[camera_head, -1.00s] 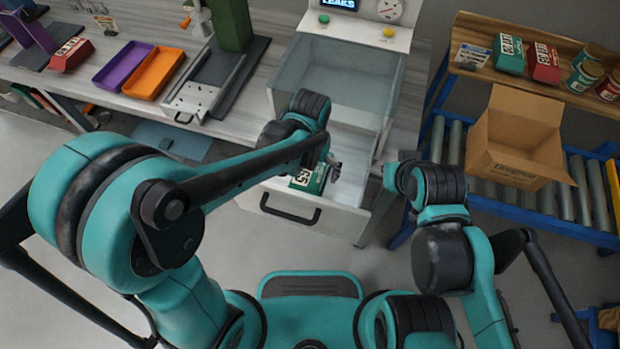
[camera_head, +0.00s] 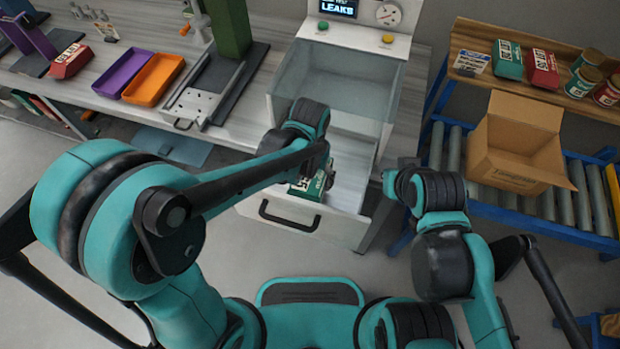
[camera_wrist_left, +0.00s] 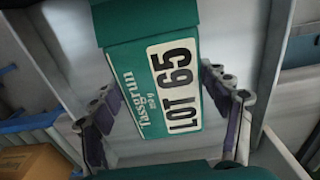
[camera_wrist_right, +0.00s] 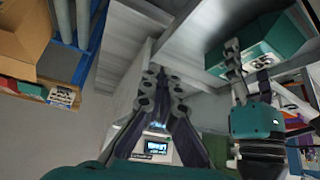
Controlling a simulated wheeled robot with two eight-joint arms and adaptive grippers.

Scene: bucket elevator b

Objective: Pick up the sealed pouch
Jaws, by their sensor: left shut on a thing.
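The sealed pouch (camera_head: 305,188) is a green pack with a white LOT 65 label. It is in the open drawer of the leak-test machine, partly hidden by my left arm in the head view. My left gripper (camera_head: 325,176) is shut on it. In the left wrist view the fingers (camera_wrist_left: 163,95) lie along both sides of the pouch (camera_wrist_left: 135,60). The right wrist view also shows the pouch (camera_wrist_right: 265,45) at the left gripper. My right gripper (camera_wrist_right: 162,82) is empty, its fingertips together, off to the right of the drawer.
The drawer (camera_head: 335,222) has a black handle. The clear chamber (camera_head: 340,85) stands behind it. Purple (camera_head: 123,70) and orange (camera_head: 153,77) trays and a red pouch (camera_head: 70,61) are on the left bench. A cardboard box (camera_head: 515,145) sits on the right rollers, below a shelf (camera_head: 475,28) with pouches and cans.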

